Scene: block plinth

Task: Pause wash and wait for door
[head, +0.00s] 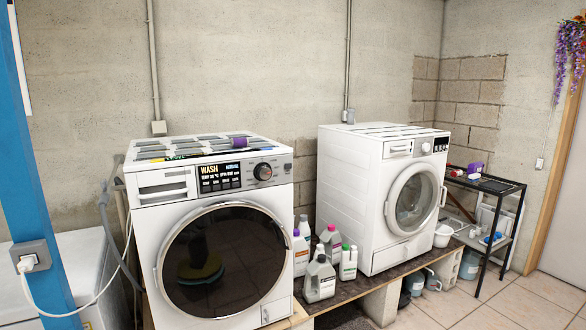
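The washing machine (222,230) with a large dark round door (214,256) stands at the left on the plinth. Its door looks shut, and something yellowish shows dimly behind the glass. Its lit display (221,170) reads WASH, with a row of buttons (221,184) below and a round dial (263,171) to the right. A second white machine (383,195) with a round glass door (412,202) stands to its right; its door looks shut. My gripper does not show in the head view.
Several detergent bottles (320,278) stand on the plinth (340,288) between the machines. A black shelf rack (490,184) stands at the right. A blue post (33,150) with a socket and white cable is at the left. Tiled floor (480,306) is free at the lower right.

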